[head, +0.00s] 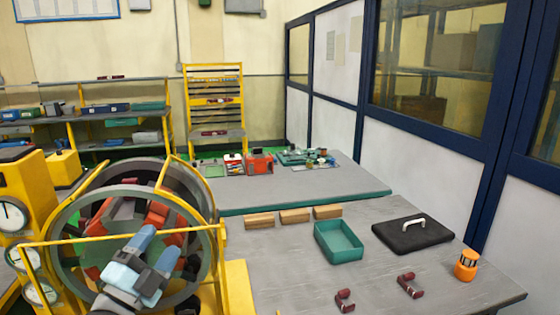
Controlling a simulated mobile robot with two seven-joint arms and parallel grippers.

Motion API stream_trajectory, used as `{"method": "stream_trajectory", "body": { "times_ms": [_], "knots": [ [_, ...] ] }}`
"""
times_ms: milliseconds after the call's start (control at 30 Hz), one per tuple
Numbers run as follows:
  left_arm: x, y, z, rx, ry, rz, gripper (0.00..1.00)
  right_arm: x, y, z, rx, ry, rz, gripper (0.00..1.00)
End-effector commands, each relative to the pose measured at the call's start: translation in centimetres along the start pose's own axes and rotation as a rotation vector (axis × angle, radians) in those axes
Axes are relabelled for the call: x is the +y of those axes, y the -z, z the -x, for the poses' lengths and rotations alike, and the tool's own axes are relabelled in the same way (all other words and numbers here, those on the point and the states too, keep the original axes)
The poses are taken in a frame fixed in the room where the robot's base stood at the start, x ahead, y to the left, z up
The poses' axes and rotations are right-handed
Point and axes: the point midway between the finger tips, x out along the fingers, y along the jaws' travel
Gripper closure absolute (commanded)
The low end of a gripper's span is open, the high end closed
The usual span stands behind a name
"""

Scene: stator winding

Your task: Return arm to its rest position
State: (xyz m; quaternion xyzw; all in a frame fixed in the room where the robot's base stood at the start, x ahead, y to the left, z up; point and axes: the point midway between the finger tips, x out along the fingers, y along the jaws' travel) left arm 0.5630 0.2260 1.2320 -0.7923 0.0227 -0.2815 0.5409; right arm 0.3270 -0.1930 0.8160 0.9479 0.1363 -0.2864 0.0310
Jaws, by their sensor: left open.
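My left gripper (155,249) shows at the lower left, with light blue fingers pointing up and away. It is open, and I see nothing held between its fingers. It appears in front of the round stator (207,268), a large grey ring in a yellow frame; I cannot tell whether it touches the ring or its inside. Red-orange parts show inside the ring, partly hidden by the gripper. My right gripper is not in view.
The grey workbench (290,270) to the right carries a teal tray (340,257), several wooden blocks (296,216), a black case (405,238), dark red clamps (410,285) and an orange container (466,265). Yellow rails (100,237) surround the stator. The bench's middle front is clear.

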Motion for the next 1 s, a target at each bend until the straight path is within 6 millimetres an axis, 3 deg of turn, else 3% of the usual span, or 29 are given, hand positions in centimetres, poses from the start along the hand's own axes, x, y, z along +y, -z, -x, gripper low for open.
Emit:
{"method": "stream_trajectory", "body": {
  "times_ms": [100,200,300,400,700,1000],
  "knots": [
    [4.6,-2.7,6.0,-0.348,-0.141,0.28,0.39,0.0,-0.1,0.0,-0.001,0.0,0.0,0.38],
    [8.4,-3.9,12.3,-0.64,-0.279,0.489,0.39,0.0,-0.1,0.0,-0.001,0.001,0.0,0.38],
    [11.4,-3.7,18.4,-0.886,-0.409,0.649,0.39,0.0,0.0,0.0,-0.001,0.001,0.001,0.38],
    [13.1,-2.9,23.1,-1.06,-0.511,0.751,0.39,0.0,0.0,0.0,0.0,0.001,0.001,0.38],
    [15.0,0.5,32.4,-1.391,-0.725,0.918,0.39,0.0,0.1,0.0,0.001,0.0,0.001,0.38],
    [14.9,3.8,38.3,-1.606,-0.88,1.007,0.39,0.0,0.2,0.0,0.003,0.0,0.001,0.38]
  ]
}}
